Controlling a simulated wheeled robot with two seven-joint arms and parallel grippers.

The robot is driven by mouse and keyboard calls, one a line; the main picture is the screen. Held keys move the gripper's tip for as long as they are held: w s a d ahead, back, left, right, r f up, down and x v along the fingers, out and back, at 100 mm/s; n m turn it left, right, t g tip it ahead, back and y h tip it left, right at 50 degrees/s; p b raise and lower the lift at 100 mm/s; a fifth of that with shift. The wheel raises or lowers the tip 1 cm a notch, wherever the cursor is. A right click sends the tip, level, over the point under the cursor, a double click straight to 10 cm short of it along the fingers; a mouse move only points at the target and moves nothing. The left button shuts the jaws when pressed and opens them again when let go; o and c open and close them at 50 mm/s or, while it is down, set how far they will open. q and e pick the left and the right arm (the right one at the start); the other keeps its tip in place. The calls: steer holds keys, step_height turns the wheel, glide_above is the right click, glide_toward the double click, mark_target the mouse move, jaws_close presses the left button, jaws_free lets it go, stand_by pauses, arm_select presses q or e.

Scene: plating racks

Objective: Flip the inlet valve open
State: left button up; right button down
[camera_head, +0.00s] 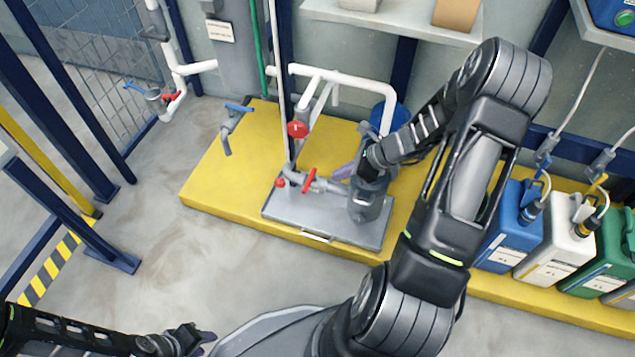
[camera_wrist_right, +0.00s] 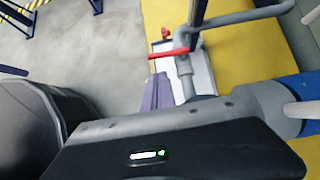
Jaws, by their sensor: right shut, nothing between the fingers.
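A red lever valve (camera_head: 309,181) sits on the grey pipe that runs left from the pump (camera_head: 368,200) on the metal base plate. The lever lies across the pipe. It also shows in the right wrist view (camera_wrist_right: 168,53). I take this as the inlet valve; no readable label confirms it. My right gripper (camera_head: 345,172) has purple fingers, shut and empty, just right of the lever and apart from it in the head view. One purple finger (camera_wrist_right: 155,95) shows below the lever in the wrist view. My left gripper (camera_head: 207,340) is low at the bottom left, away from the valve.
A red round handle (camera_head: 297,129) is on the upright pipe, and a smaller red part (camera_head: 280,183) is left of the lever. Blue-handled taps (camera_head: 238,108) stand further left. Blue, white and green canisters (camera_head: 512,225) line the yellow platform (camera_head: 215,185) at right.

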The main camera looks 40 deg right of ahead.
mark_target(309, 180)
steer(key=shift+a+f, duration=0.1)
